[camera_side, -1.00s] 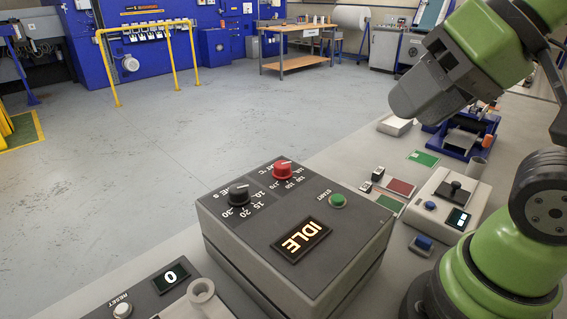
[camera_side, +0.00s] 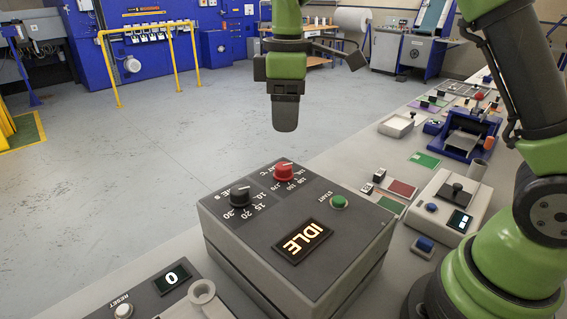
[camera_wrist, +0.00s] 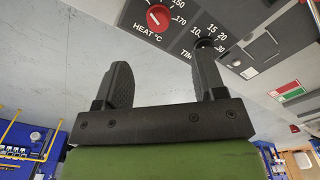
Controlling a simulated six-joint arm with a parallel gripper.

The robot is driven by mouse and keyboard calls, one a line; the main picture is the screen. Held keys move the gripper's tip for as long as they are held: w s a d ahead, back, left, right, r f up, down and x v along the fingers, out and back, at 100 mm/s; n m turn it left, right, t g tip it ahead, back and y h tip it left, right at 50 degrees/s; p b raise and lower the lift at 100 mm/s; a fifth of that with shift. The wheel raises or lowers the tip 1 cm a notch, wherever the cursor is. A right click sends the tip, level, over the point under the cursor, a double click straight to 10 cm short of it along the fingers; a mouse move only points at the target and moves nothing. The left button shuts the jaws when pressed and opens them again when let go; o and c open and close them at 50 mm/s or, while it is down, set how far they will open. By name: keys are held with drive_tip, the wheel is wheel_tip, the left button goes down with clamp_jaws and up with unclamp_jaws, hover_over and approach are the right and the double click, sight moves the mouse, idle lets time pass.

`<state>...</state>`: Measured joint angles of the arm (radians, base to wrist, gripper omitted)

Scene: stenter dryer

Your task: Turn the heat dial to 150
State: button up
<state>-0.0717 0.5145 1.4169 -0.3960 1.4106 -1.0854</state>
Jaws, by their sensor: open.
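The red heat dial (camera_side: 283,172) sits on top of the grey control box (camera_side: 330,275), at its far edge. It also shows in the wrist view (camera_wrist: 159,18), beside the "HEAT °C" label and the numbers 150 and 170. It has a white pointer mark, but I cannot tell which number it points to. My gripper (camera_side: 286,118) hangs pointing down above the red dial in the side view, clear of it. In the wrist view my gripper (camera_wrist: 163,68) is open and empty, its fingers apart, with the dial beyond them.
A black time dial (camera_side: 239,194) stands beside the red one; one finger partly covers it in the wrist view. A green START button (camera_side: 338,201) and a lit IDLE display (camera_side: 301,242) are on the same box. A counter unit (camera_side: 160,290) adjoins at lower left.

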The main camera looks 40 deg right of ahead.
sight(283, 165)
drive_tip(key=shift+w+f, duration=0.25)
drive_tip(key=shift+f, duration=0.5)
wheel_tip(283, 165, down, 9)
drive_tip(key=shift+f, duration=0.15)
drive_tip(key=c, duration=0.9)
